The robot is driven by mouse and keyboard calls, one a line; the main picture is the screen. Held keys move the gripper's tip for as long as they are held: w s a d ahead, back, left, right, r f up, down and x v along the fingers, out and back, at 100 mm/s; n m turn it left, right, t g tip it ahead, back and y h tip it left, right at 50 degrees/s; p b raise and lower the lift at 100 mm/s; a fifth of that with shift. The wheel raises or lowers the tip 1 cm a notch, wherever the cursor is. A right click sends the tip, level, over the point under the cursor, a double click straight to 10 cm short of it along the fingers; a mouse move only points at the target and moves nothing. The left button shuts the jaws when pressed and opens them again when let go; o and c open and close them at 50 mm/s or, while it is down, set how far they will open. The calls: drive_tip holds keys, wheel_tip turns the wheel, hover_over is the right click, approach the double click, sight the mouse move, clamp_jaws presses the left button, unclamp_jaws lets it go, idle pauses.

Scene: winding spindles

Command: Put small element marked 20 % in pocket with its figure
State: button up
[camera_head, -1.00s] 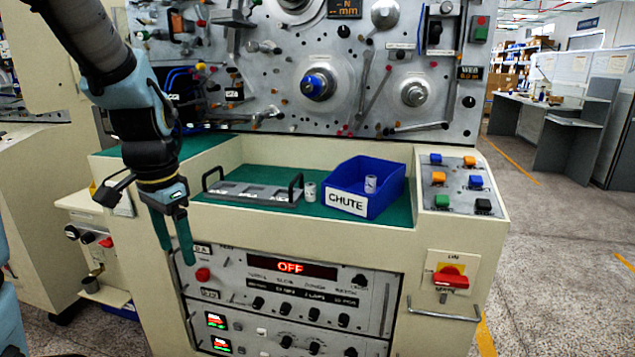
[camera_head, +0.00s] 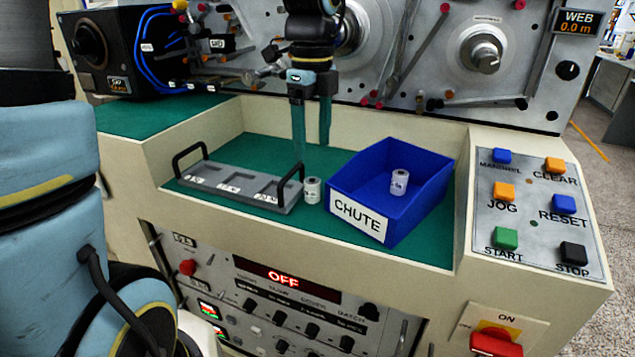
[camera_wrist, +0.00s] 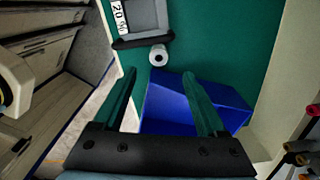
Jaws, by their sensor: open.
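A small white element (camera_head: 312,190) stands upright on the green surface between the tray and the blue bin. It also shows in the wrist view (camera_wrist: 158,55). A second white element (camera_head: 399,182) is inside the blue CHUTE bin (camera_head: 357,221). Their markings are too small to read. The grey tray (camera_head: 235,188) has several pockets with labels. In the wrist view, the pocket label nearest the element (camera_wrist: 117,17) reads 20. My gripper (camera_head: 312,143) is open and empty, pointing down, above and behind the standing element. In the wrist view its fingers (camera_wrist: 159,75) overlap the bin.
The tray has a raised black handle (camera_head: 290,184) at each end, one close to the standing element. A button panel (camera_head: 535,205) lies to the right. The machine face with spindles (camera_head: 486,53) rises behind. Green surface is free behind the tray.

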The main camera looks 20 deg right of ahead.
sight(312, 180)
wheel_tip(312, 180, down, 9)
drive_tip(key=shift+a+f+p, duration=0.1)
drive_tip(key=shift+f+p, duration=0.1)
drive_tip(key=shift+p, duration=0.4)
clamp_jaws()
idle(0.4)
